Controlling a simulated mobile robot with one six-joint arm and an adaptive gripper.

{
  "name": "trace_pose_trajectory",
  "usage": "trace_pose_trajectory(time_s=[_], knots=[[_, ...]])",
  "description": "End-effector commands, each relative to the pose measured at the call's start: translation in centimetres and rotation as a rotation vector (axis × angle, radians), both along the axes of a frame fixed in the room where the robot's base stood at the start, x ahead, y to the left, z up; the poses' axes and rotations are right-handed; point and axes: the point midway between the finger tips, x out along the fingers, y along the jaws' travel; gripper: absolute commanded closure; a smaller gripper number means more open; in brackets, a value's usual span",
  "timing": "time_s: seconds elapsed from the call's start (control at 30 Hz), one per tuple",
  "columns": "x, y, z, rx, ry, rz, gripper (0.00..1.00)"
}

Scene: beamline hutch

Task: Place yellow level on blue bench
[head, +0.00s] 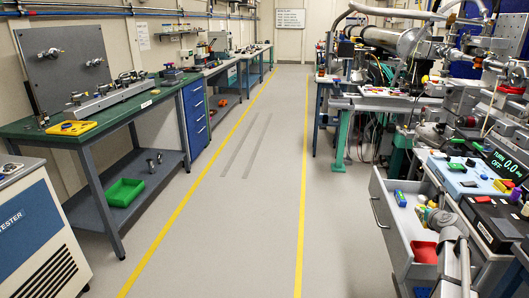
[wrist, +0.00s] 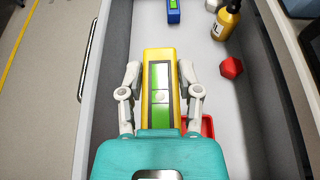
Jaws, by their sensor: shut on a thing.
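The yellow level (wrist: 160,62), a long yellow block with green windows along its top, is between the two fingers of my gripper (wrist: 159,76) in the wrist view. My gripper is shut on its sides. The level is over the open drawer; its height above the drawer floor is hard to tell. In the head view I cannot clearly make out the level. A bench with blue legs (head: 245,74) stands far back along the left wall. I cannot tell for certain which bench is the blue one.
The open drawer (head: 385,215) holds a blue device (wrist: 173,12), an amber bottle (wrist: 226,22), a red faceted piece (wrist: 231,68) and a red bin (wrist: 207,127). A green bench (head: 125,108) stands at left. The aisle floor (head: 235,190) between the yellow lines is clear.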

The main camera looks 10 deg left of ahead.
Motion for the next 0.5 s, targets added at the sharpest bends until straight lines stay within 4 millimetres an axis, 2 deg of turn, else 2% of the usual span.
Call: trace_pose_trajectory(time_s=[0.27, 0.5], knots=[[0.0, 0.0, 3.7, 0.000, 0.000, 0.000, 1.00], [0.0, 0.0, 7.7, 0.000, 0.000, 0.000, 1.00]])
